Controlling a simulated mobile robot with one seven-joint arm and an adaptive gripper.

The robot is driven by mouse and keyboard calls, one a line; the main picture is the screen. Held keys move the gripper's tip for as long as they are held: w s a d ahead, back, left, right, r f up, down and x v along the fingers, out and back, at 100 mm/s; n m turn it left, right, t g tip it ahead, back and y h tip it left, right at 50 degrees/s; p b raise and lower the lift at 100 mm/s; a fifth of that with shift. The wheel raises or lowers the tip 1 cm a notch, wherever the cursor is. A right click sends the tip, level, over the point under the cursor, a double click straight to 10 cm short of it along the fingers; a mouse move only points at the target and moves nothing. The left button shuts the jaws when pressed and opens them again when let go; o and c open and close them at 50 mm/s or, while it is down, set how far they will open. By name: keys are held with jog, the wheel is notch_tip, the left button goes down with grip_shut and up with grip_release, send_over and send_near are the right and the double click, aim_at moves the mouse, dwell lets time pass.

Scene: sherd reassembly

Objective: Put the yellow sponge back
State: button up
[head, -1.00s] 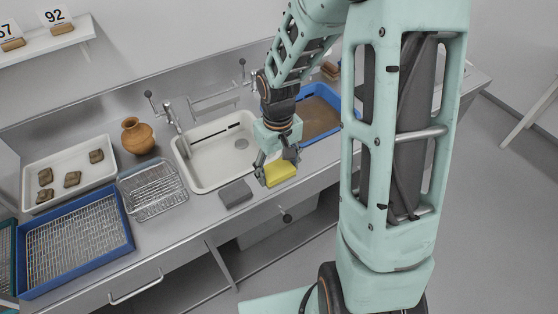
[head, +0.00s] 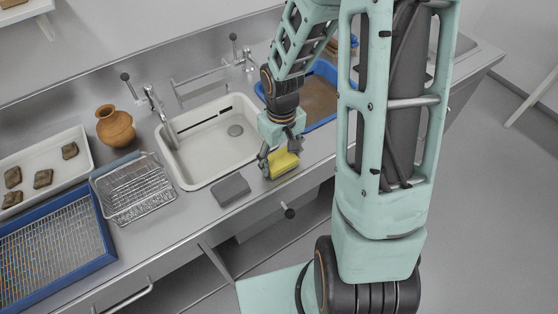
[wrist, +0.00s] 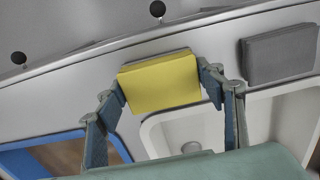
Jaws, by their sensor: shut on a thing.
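The yellow sponge (head: 285,160) is held over the counter strip in front of the white sink, right of a grey block. A grey layer or side shows along its lower edge in the head view. My gripper (head: 281,157) is shut on it from above, with one finger at each end. In the wrist view the yellow sponge (wrist: 160,82) sits between the two fingertips (wrist: 164,80), its broad yellow face toward the camera. I cannot tell whether its underside touches the counter.
The grey block (head: 231,189) lies on the counter to the left. The white sink (head: 205,181) is behind, a blue tub (head: 325,68) right of it. A wire basket (head: 137,190), a terracotta jug (head: 115,124), a white sherd tray (head: 82,132) and a blue-framed rack (head: 103,228) stand left.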

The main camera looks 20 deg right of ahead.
aim_at(282, 159)
jog(key=shift+f, duration=0.1)
jog(key=shift+f, duration=0.1)
jog(key=o, duration=1.1)
notch_tip(282, 159, up, 12)
jog(key=p, duration=0.1)
jog(key=shift+d, duration=0.1)
